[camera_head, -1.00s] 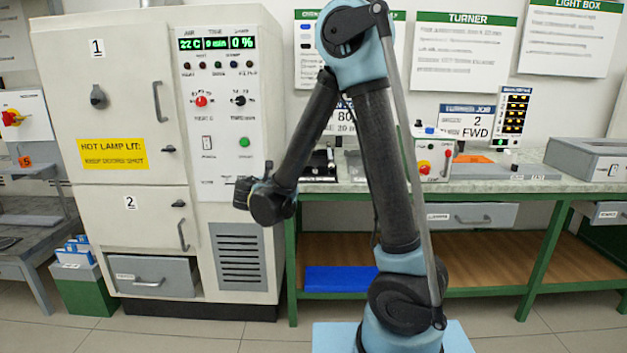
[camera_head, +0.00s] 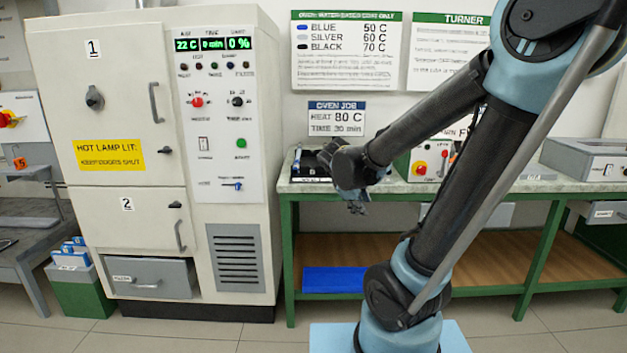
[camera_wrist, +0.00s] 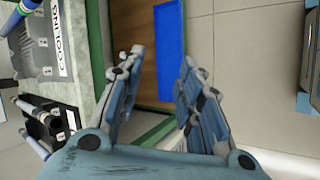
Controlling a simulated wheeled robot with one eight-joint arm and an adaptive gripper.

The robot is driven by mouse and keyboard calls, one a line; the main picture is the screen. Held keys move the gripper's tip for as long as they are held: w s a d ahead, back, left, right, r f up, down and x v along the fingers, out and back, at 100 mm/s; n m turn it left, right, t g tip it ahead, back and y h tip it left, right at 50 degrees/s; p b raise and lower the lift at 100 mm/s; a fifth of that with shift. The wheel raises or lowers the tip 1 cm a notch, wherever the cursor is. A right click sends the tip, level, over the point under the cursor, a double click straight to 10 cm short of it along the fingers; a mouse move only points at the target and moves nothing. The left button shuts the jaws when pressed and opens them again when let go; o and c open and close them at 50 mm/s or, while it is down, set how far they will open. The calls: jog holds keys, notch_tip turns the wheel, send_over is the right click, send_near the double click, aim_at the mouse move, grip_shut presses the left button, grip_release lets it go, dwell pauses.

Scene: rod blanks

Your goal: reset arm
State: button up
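My arm (camera_head: 440,215) is bent, with its forearm reaching left and down from a raised elbow. My gripper (camera_head: 357,207) hangs in front of the bench's left end, pointing down. In the wrist view my gripper (camera_wrist: 162,58) has its two fingers apart, with nothing between them but the floor and bench shelf behind. No rod is held.
A white oven cabinet (camera_head: 125,225) stands left, its doors shut. The green-framed bench (camera_head: 470,188) lies behind my arm; a blue mat (camera_head: 345,280) is on its lower shelf. The wrist view shows a rack labelled COOLING (camera_wrist: 58,40) and rods (camera_wrist: 35,143) at left.

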jog(key=s+d+f+m+g+y, duration=0.2)
jog(key=s+m, duration=0.4)
jog(key=s, duration=0.4)
jog(key=s+d+f+m+g+y, duration=0.1)
jog(key=s+d+f+m+y, duration=0.1)
jog(key=s+f+m, duration=0.2)
jog(key=s+m, duration=0.3)
jog(key=s, duration=0.3)
jog(key=shift+f+g+y, duration=0.2)
jog(key=shift+g+y, duration=0.1)
jog(key=shift+g, duration=0.1)
jog(key=shift+w+f, duration=0.2)
jog(key=shift+w, duration=0.2)
